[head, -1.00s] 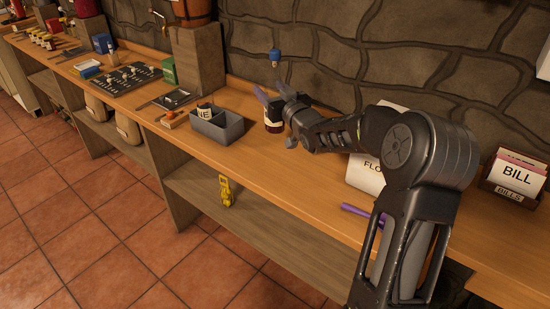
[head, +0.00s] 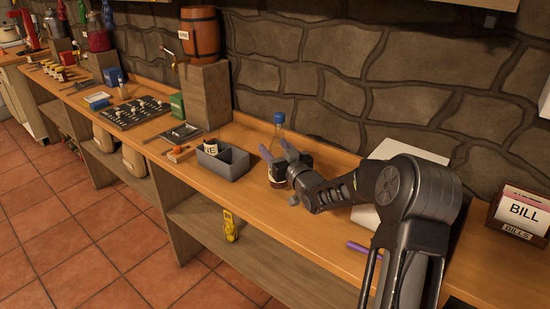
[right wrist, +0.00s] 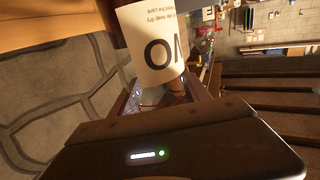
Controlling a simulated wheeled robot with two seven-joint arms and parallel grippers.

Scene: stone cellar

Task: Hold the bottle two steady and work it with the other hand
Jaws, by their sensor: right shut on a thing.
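The bottle (head: 279,124) has a blue cap, a clear neck and a dark lower part. It stands about upright over the bench in the head view. My right gripper (head: 275,153) is shut on its middle, with one finger on each side, and hides part of it. I cannot tell whether its base touches the bench. In the right wrist view a white label (right wrist: 150,45) with large dark letters, upside down and partly cut off, shows at the jaws (right wrist: 160,92). My left gripper is not in view.
A grey bin (head: 228,166) with a labelled thing in it stands just left of the bottle. A white package (head: 372,212) is behind my right arm, and a bill box (head: 518,212) is at the right.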

